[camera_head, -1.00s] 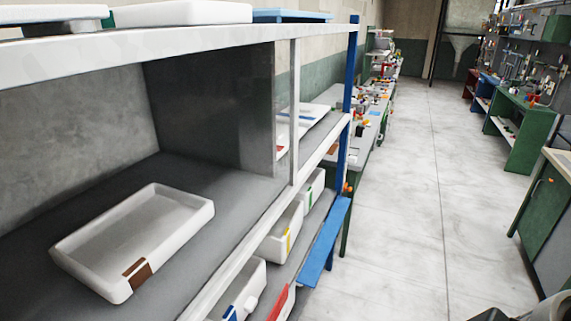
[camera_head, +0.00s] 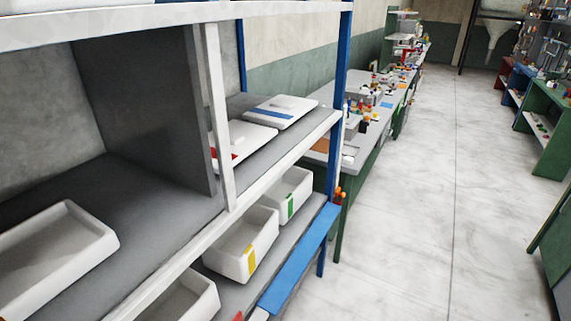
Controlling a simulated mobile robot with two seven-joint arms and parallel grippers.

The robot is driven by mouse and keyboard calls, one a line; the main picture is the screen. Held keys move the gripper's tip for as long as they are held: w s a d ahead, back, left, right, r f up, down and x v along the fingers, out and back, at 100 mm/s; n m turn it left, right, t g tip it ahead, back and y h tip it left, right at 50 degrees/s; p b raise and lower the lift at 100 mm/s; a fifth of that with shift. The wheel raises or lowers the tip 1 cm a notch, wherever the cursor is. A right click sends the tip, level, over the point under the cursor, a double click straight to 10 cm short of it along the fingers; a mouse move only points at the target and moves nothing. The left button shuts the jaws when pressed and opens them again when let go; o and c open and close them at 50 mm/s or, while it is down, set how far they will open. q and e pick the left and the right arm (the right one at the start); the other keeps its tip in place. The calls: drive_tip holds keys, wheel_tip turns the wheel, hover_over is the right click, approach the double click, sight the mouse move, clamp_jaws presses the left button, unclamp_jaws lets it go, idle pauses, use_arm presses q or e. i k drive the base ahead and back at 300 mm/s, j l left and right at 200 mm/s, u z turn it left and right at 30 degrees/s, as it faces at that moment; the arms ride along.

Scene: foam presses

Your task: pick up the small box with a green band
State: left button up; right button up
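The small white box with a green band (camera_head: 289,194) stands on the lower shelf of the rack, at its far end near the blue post. Its open top and the green band on its front show. A white box with a yellow band (camera_head: 236,247) stands just nearer to me on the same shelf. Neither my left nor my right gripper is in view.
The rack's middle shelf (camera_head: 150,205) holds a white tray (camera_head: 50,255) and, past a divider, two white lids with red and blue bands. A blue board (camera_head: 300,262) runs along the lower shelf's front. A cluttered workbench (camera_head: 365,150) stands beyond. The floor (camera_head: 410,240) at right is clear.

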sight(282, 193)
drive_tip(key=i+l+u, duration=0.5)
drive_tip(key=i+l, duration=0.2)
drive_tip(key=l, duration=0.2)
drive_tip(key=i+l+u, duration=0.25)
drive_tip(key=l, duration=0.3)
drive_tip(key=i+l+u, duration=0.25)
drive_tip(key=l, duration=0.35)
drive_tip(key=i+l+u, duration=0.25)
drive_tip(key=l, duration=0.35)
drive_tip(key=l+u, duration=0.25)
drive_tip(key=l, duration=0.4)
drive_tip(key=i+l+u, duration=0.25)
drive_tip(key=l, duration=0.45)
drive_tip(key=k+l+u, duration=0.1)
drive_tip(key=l+u, duration=0.15)
drive_tip(key=l, duration=0.4)
